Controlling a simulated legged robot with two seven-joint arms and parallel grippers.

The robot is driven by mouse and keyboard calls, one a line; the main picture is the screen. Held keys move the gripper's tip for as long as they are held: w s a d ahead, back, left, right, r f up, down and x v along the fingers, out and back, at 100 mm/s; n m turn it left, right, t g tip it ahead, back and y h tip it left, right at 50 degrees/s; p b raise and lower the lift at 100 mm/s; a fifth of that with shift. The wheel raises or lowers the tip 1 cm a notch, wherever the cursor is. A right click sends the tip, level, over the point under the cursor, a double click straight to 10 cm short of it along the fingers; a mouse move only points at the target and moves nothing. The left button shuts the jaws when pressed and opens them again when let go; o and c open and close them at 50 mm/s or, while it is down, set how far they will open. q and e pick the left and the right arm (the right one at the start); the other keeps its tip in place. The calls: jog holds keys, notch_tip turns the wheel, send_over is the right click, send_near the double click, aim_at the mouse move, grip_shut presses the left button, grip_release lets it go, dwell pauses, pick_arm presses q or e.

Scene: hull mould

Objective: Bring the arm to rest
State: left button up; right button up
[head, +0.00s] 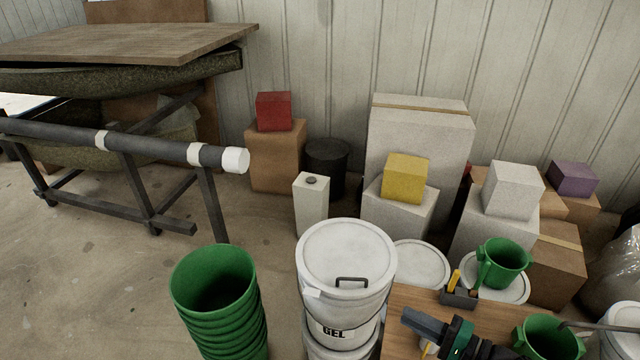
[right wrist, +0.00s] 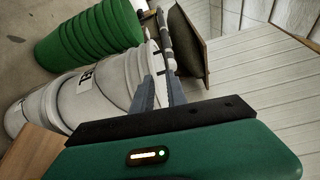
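My right gripper (head: 407,318) is at the bottom of the head view, low over the wooden table top at the front right, with its green wrist body behind it. In the right wrist view its two dark fingers (right wrist: 160,88) stand a little apart with nothing between them. The fingers point toward the white buckets and the green bucket stack beyond. My left gripper and left arm do not show in either view.
The wooden table top (head: 400,298) bears a small tool holder (head: 459,297) and a green mug (head: 547,340). Left of it stand a lidded white GEL bucket (head: 345,255) and stacked green buckets (head: 215,285). Boxes line the wall.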

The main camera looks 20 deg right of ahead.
jog(key=s+a+f+n+g+h, duration=0.1)
jog(key=s+a+f+n+g, duration=0.4)
jog(key=a+g, duration=0.3)
jog(key=s+a+f+n+g+h, duration=0.1)
jog(key=s+a+f+n+g, duration=0.2)
jog(key=s+a+f+g, duration=0.35)
jog(key=w+a+r+n+h+p, duration=0.1)
jog(key=r+p, duration=0.3)
jog(key=r, duration=0.5)
jog(key=w+a+r+n+t+h+p, duration=0.1)
jog(key=w+r+n+h+p, duration=0.1)
jog(key=r, duration=0.7)
jog(key=w+a+r+n+t+h+p, duration=0.1)
jog(key=w+a+r+n+h+p, duration=0.1)
jog(key=w+r+h+p, duration=0.2)
notch_tip(320, 180, up, 5)
jog(key=p, duration=0.3)
jog(key=shift+w, duration=0.4)
